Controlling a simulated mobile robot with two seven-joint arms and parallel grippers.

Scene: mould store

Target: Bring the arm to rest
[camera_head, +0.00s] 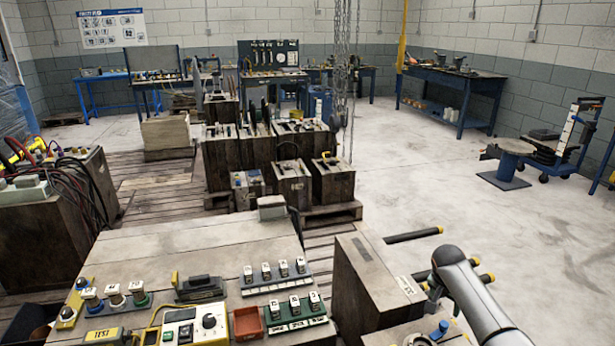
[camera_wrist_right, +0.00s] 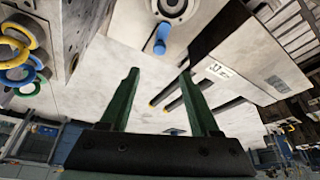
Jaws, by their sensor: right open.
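My right arm (camera_head: 468,290) comes in at the lower right of the head view, above the black bars beside a mould block. My right gripper (camera_wrist_right: 158,100) shows clearly in the wrist view, with two green fingers apart and nothing between them. Beyond the fingers in the wrist view are black bars (camera_wrist_right: 188,99) with yellow ends and a blue knob (camera_wrist_right: 160,40). I cannot tell how far the fingertips are from them. My left gripper is not in view.
A bench (camera_head: 170,250) with labelled parts on racks, a yellow-and-white meter box (camera_head: 190,326) and a red tray (camera_head: 248,324) fills the front left. The mould block (camera_head: 365,275) stands close to my right arm. Chains (camera_head: 342,60) hang mid-room. Bare floor (camera_head: 420,180) lies behind.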

